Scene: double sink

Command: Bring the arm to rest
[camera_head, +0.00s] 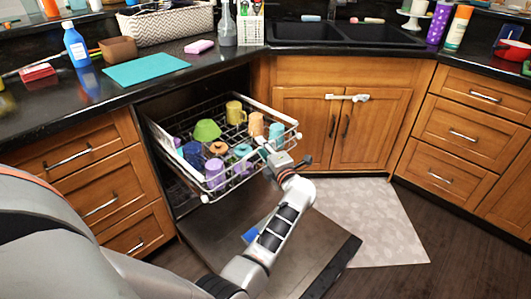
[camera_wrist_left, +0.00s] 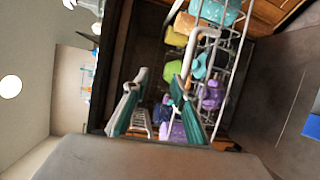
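My left gripper (camera_head: 272,150) is at the front right edge of the pulled-out dishwasher rack (camera_head: 175,138), at the height of its rim. In the left wrist view its two green-padded fingers (camera_wrist_left: 157,82) stand apart, with nothing held between them. The rack and cups lie beyond the fingers in that view. I cannot tell whether a finger touches the rack wire. My left arm reaches in from the lower left, over the lowered dishwasher door (camera_head: 235,222). My right gripper is in neither view.
The rack holds several cups, a green bowl (camera_head: 207,130) and a yellow mug (camera_head: 236,112). Wooden cabinets (camera_head: 343,120) stand behind, with a double sink (camera_head: 345,34) above. A light mat (camera_head: 375,225) lies on the floor at right. The floor there is free.

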